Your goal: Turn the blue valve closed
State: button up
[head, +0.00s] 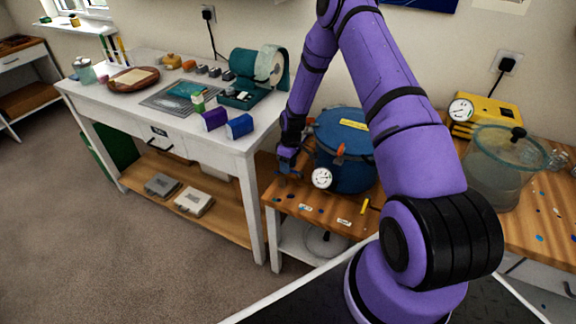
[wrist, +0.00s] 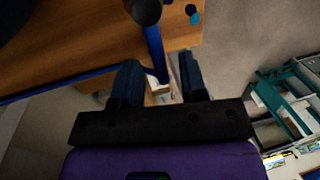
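The blue valve's lever (wrist: 154,48) shows in the wrist view as a long thin blue bar below a dark round knob. Its end reaches between the two fingers of my gripper (wrist: 159,66). The fingers are apart, with a visible gap on the right side of the lever; whether the left finger touches it I cannot tell. In the head view my gripper (head: 287,166) points down at the left side of the blue pressure pot (head: 345,165), where the valve is mostly hidden by the gripper.
A white round gauge (head: 321,178) sits at the pot's front, close to my gripper. The pot stands on a low wooden-topped bench (head: 318,204). A white worktable (head: 130,97) is to the left. A glass chamber (head: 492,170) and yellow pump (head: 490,108) are to the right.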

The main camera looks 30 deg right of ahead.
grip_shut()
jog(key=shift+a, duration=0.1)
jog(key=s+a+n+h, duration=0.2)
jog(key=s+n, duration=0.5)
jog(key=n, duration=1.1)
jog(key=shift+g+h, duration=0.3)
jog(key=shift+h, duration=0.2)
jog(key=shift+s+d, duration=0.1)
grip_release()
